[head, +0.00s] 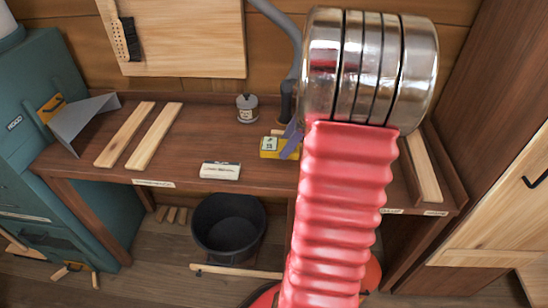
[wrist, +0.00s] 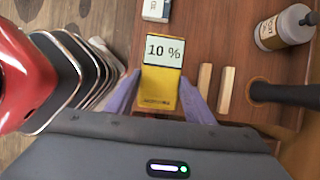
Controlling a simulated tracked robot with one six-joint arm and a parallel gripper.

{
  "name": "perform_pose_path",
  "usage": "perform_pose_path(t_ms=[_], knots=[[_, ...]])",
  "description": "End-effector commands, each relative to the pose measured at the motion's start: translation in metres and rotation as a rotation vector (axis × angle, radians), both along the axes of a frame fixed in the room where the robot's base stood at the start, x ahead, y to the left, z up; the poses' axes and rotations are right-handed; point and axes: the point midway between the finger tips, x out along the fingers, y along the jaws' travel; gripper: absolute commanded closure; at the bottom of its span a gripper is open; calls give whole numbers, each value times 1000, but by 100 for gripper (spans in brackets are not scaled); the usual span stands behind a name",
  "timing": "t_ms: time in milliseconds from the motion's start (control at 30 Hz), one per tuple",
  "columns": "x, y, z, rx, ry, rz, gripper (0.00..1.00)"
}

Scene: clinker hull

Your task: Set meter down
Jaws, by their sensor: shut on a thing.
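The meter is a small yellow block with a pale display reading "10 %" (wrist: 160,88) in the wrist view. My gripper (wrist: 160,80) has its two purple fingers on either side of the meter and is shut on it. In the head view the yellow meter (head: 270,152) shows over the wooden bench (head: 190,135), left of my red arm, with a purple finger (head: 291,142) at its right. The rest of my gripper is hidden behind the arm there. I cannot tell whether the meter touches the bench top.
A white box (head: 220,170) lies near the bench's front edge. A grey-capped bottle (head: 247,110) stands at the back. Two short wood strips (wrist: 213,92) lie right of the meter, before a dark hose end (wrist: 284,92). Long planks (head: 140,135) lie at left. A black bucket (head: 228,228) stands below.

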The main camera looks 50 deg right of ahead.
Motion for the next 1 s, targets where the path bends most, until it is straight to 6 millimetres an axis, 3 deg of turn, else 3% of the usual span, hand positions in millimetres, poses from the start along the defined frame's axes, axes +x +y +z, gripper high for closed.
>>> perform_pose_path(t_ms=[233,667,1000], knots=[[0,0,-39,3,1,0,78],[-1,-1,-46,0,0,-1,78],[-1,-1,-81,1,1,-1,78]])
